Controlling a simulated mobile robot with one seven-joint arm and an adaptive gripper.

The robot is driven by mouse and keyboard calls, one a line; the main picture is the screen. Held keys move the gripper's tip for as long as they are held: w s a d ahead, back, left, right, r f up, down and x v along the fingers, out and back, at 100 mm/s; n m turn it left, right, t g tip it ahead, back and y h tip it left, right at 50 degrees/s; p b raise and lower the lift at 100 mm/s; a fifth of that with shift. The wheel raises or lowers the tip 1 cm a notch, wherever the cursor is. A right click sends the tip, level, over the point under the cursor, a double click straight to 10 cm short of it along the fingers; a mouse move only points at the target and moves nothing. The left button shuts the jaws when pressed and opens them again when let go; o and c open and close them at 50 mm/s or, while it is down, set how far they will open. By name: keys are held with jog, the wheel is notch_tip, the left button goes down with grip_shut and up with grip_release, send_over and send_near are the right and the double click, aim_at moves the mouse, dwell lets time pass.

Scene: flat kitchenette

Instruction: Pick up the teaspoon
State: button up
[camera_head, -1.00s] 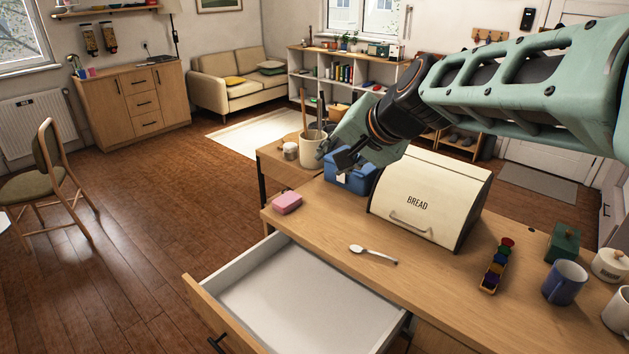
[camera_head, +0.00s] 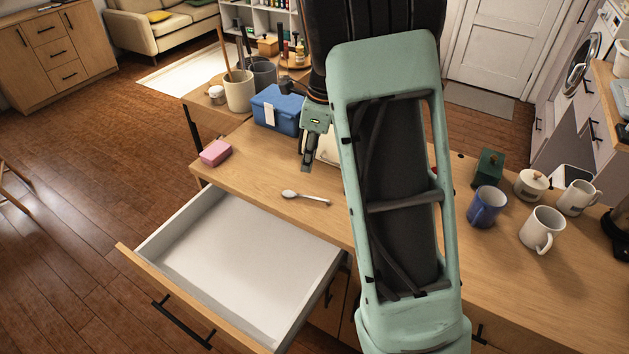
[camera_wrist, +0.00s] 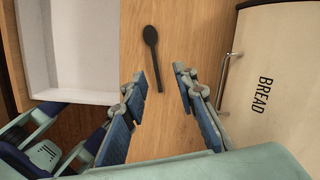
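The teaspoon (camera_head: 305,197) lies on the wooden counter behind the open drawer, its bowl to the left and its handle to the right. In the wrist view the teaspoon (camera_wrist: 152,52) looks dark, with its bowl at the top and its handle end just beyond my fingertips. My gripper (camera_head: 308,166) hangs above the counter, up and beyond the spoon in the head view, partly hidden by my arm. In the wrist view my gripper (camera_wrist: 160,78) has its two blue-padded fingers apart, with nothing between them. The spoon is apart from the fingers.
The open, empty drawer (camera_head: 230,255) juts out before the counter. A bread bin (camera_wrist: 276,75) stands right of the fingers in the wrist view. A pink sponge (camera_head: 216,152) and a blue box (camera_head: 277,110) stand left. Mugs, including a blue mug (camera_head: 487,206), stand right.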

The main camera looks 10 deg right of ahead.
jog(key=m, duration=0.1)
send_over(305, 196)
jog(key=d, duration=0.2)
jog(key=f, duration=0.6)
jog(key=shift+a+f, duration=0.25)
jog(key=shift+f, duration=0.05)
jog(key=shift+g, duration=0.3)
jog(key=f, duration=0.2)
jog(key=a+f+p, duration=0.1)
jog(key=f, duration=0.1)
jog(key=shift+s+f, duration=0.1)
jog(key=shift+f, duration=0.45)
grip_shut()
